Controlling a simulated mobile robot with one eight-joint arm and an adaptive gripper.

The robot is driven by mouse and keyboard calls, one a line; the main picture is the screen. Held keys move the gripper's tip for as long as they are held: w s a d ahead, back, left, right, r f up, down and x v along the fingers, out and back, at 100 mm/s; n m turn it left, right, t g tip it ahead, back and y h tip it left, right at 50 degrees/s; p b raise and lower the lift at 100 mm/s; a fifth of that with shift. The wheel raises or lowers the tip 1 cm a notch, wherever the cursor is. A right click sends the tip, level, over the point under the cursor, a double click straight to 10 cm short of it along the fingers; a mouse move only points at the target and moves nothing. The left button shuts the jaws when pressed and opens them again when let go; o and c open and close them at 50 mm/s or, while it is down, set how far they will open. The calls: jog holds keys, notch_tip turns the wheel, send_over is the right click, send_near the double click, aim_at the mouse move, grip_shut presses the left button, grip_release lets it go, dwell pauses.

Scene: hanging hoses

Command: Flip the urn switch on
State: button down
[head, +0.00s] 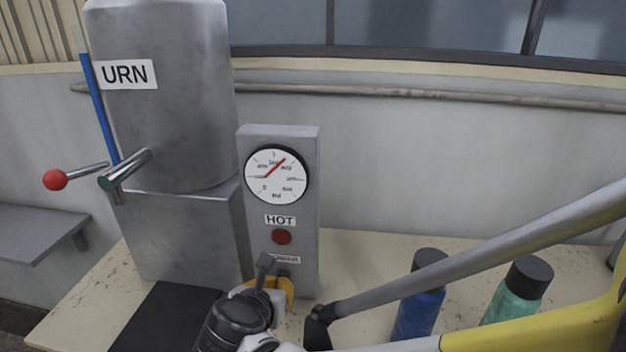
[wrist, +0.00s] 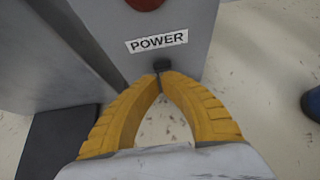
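The urn (head: 165,110) is a large grey metal cylinder on a box base, with a tap whose lever ends in a red ball. Beside it stands a grey control box (head: 307,215) with a dial and a red lamp (head: 281,237) above the POWER label. In the wrist view a small dark switch (wrist: 162,65) sticks out just below the POWER label (wrist: 157,41). My gripper (wrist: 160,80) has its yellow fingers closed together at the tips, right at the switch. Whether the tips touch it is unclear. In the head view my gripper (head: 284,284) hides the switch.
A blue bottle (head: 418,300) and a green bottle (head: 520,290) with dark caps stand on the counter at the right. A black mat (head: 165,318) lies before the urn. The counter (head: 355,260) is bare between box and bottles.

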aim_at(279, 271)
jog(key=p, duration=0.1)
jog(key=w+r+g+p, duration=0.1)
jog(key=p, duration=0.1)
jog(key=shift+w+d+r+g, duration=0.1)
jog(key=shift+d+r+g, duration=0.05)
jog(key=shift+r+g, duration=0.15)
jog(key=shift+w+g+p, duration=0.15)
jog(key=shift+g+p, duration=0.7)
jog(key=shift+g, duration=0.05)
jog(key=shift+w+f, duration=0.1)
jog(key=shift+r+p, duration=0.7)
jog(key=shift+r, duration=0.1)
